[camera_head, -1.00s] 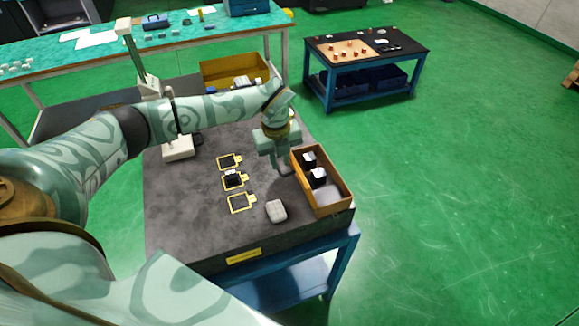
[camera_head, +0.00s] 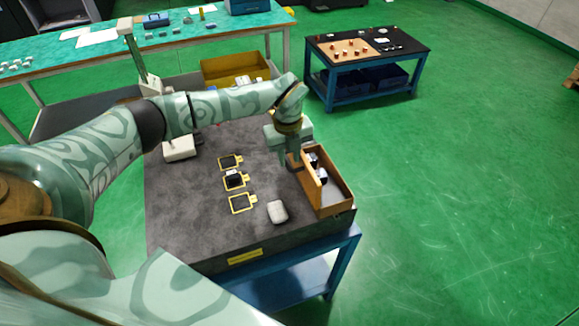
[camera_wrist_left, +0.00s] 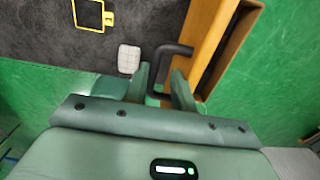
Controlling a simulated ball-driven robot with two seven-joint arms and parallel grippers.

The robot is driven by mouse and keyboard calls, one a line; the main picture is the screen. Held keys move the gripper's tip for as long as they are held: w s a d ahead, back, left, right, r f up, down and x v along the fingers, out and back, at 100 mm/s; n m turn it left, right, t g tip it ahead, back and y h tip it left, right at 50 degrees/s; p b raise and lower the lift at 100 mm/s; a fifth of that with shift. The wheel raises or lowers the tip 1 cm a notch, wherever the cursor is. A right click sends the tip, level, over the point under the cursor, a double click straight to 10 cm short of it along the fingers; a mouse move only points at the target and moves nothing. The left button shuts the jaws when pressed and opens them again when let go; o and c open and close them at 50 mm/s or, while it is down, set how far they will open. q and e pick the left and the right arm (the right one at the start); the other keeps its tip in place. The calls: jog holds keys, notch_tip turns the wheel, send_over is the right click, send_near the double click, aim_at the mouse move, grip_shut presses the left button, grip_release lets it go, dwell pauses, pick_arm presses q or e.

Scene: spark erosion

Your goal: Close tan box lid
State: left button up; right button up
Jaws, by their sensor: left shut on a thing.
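The tan box (camera_head: 343,181) stands at the right edge of the grey-topped table. Its lid (camera_head: 312,187) shows as a tan panel standing up along the box's left side, partly hiding the dark items (camera_head: 322,174) inside. The box interior is still open to view on the right. My left gripper (camera_head: 292,162) is at the lid's far left side. In the left wrist view its fingers (camera_wrist_left: 161,88) are shut on a black bent handle (camera_wrist_left: 176,49) beside the tan lid (camera_wrist_left: 205,40). My right gripper is not in view.
A pale grey block (camera_head: 278,212) lies on the table (camera_head: 195,225) just left of the box. Yellow-framed pads (camera_head: 241,203) lie further left. A white stand (camera_head: 179,148) and a yellow bin (camera_head: 232,69) are behind. Green floor is clear on the right.

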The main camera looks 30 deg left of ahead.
pick_arm(q)
jog(key=shift+o, duration=0.3)
jog(key=shift+s+d+f, duration=0.15)
jog(key=shift+d+f, duration=0.3)
jog(key=shift+f, duration=0.4)
jog(key=shift+d, duration=0.15)
jog(key=shift+c, duration=1)
jog(key=shift+w, duration=0.3)
grip_shut()
jog(key=shift+w+d+r, duration=0.15)
jog(key=shift+w+d, duration=0.05)
jog(key=shift+w, duration=0.2)
jog(key=shift+w+d+r, duration=0.1)
jog(key=shift+w+d, duration=0.1)
jog(key=shift+w, duration=0.2)
jog(key=shift+w+r, duration=0.1)
jog(key=shift+w, duration=0.05)
jog(key=shift+a+r, duration=0.1)
jog(key=shift+r, duration=0.05)
jog(key=shift+w+d+b, duration=0.6)
jog(key=shift+w+d, duration=0.05)
jog(key=shift+w, duration=0.15)
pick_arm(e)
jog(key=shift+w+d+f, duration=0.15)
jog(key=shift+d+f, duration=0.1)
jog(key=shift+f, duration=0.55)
